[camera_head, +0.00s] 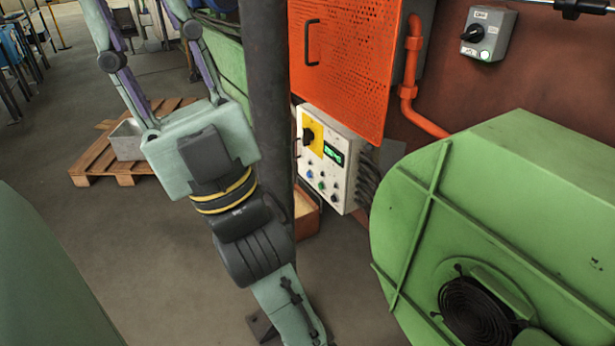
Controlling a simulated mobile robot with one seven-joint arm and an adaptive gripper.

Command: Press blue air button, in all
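A white control box (330,160) with small coloured buttons hangs below the orange perforated panel, right of centre. It has a yellow plate with a black rotary switch and a green-lit display. A small blue button (322,186) appears on its lower front; its label is too small to read. My gripper (140,25) is at the upper left, in front of and left of the box, well apart from it. Its two fingers point up and stand apart with nothing seen between them. The fingertips are cut off by the top edge.
A dark vertical post (270,100) stands just left of the control box. A green housing with a fan (500,220) fills the right. An orange pipe (413,80) runs beside the panel. A wooden pallet (100,165) with a grey bin (127,140) lies behind my gripper.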

